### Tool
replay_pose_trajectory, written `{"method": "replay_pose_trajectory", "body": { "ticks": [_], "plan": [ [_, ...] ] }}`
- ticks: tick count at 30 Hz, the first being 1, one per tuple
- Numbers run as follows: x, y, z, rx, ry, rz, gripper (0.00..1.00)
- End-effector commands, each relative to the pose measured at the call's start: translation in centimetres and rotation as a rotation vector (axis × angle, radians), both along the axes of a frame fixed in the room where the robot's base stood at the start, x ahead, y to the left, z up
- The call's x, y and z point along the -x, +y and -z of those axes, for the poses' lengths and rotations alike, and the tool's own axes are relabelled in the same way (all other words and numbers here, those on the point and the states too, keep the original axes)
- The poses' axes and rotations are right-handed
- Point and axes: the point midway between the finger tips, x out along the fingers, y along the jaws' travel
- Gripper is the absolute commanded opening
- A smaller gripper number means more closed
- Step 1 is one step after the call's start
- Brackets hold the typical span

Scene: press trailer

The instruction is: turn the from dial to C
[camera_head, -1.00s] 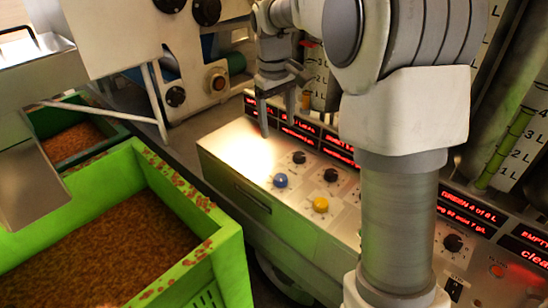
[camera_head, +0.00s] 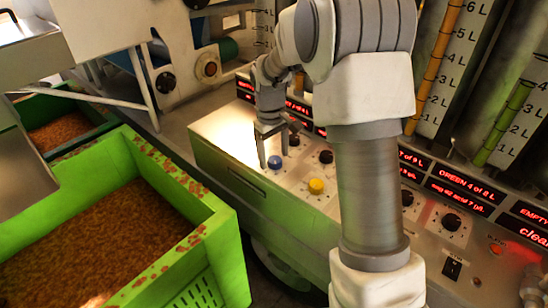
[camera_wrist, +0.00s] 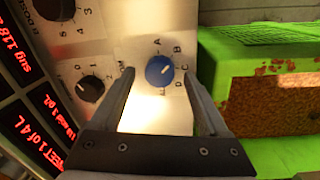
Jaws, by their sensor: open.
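The blue dial (camera_head: 274,162) sits on the control panel (camera_head: 215,128), with the letters A, B, C and D around it. It also shows in the wrist view (camera_wrist: 159,70), where its white mark points to the upper right, roughly between B and C. I take it as the from dial; its name is not readable. My gripper (camera_head: 273,157) is open just above the dial. In the wrist view, my gripper's fingers (camera_wrist: 159,74) stand on either side of the dial, apart from it. How far the fingertips are above the panel is unclear.
A black dial (camera_wrist: 90,88) is close to the left finger. A yellow dial (camera_head: 316,186) sits nearby on the panel. A green crate (camera_head: 228,246) of brown material stands left of the panel. Red displays and marked tubes line the panel's back.

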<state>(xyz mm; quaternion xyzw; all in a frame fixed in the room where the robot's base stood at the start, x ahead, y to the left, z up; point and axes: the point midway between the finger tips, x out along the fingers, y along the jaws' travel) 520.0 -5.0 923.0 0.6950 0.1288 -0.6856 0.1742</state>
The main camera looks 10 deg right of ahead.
Motion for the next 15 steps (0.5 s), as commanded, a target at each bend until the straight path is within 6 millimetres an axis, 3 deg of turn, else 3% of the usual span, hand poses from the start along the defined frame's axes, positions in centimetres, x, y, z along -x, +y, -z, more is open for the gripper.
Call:
{"method": "replay_pose_trajectory", "body": {
  "ticks": [11, 15],
  "plan": [
    [-0.04, -0.07, 0.73, 0.000, -0.001, 0.000, 0.78],
    [-0.04, -0.06, 0.72, 0.000, -0.001, 0.000, 0.57]
  ]
}}
